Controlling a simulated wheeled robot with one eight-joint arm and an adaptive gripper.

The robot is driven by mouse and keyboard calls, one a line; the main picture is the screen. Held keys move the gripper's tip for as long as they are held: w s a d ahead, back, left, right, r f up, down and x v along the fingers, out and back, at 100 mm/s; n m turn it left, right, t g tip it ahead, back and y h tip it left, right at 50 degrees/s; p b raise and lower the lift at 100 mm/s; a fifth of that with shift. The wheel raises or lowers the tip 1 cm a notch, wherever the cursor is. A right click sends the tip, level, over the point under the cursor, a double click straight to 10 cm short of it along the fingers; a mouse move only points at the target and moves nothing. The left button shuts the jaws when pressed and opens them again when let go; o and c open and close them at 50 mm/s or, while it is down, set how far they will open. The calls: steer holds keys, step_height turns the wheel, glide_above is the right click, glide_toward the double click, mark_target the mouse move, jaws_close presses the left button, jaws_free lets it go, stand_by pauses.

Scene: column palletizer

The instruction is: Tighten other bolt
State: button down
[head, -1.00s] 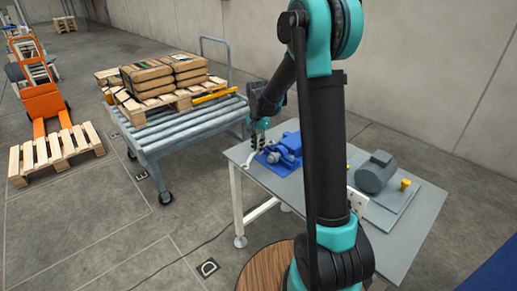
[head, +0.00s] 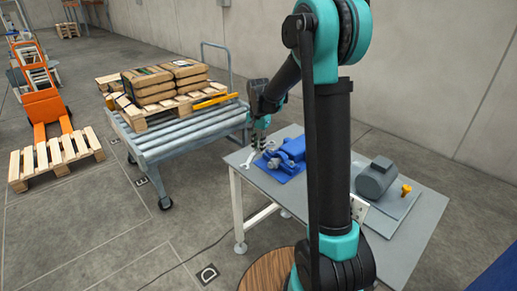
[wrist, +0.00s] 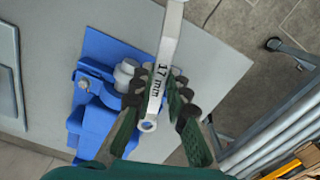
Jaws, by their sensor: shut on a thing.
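In the wrist view, my gripper (wrist: 157,98) is shut on a pale grey wrench (wrist: 153,92) marked "17 mm". The wrench's ring end lies below the fingers, and its other end runs out of the top of that view. A blue vise-like unit (head: 287,152) with a grey round part stands on the bench beside my gripper. In the wrist view the unit (wrist: 95,110) is left of the fingers and partly behind them.
A grey motor (head: 376,178) and a yellow part (head: 406,190) sit on a plate at the bench's right. A roller conveyor (head: 185,133) with a pallet of brown sacks (head: 165,80) stands left. An orange pallet jack (head: 42,105) is farther left. Open floor lies in front.

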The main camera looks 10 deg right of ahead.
steer(key=shift+r, duration=2.5)
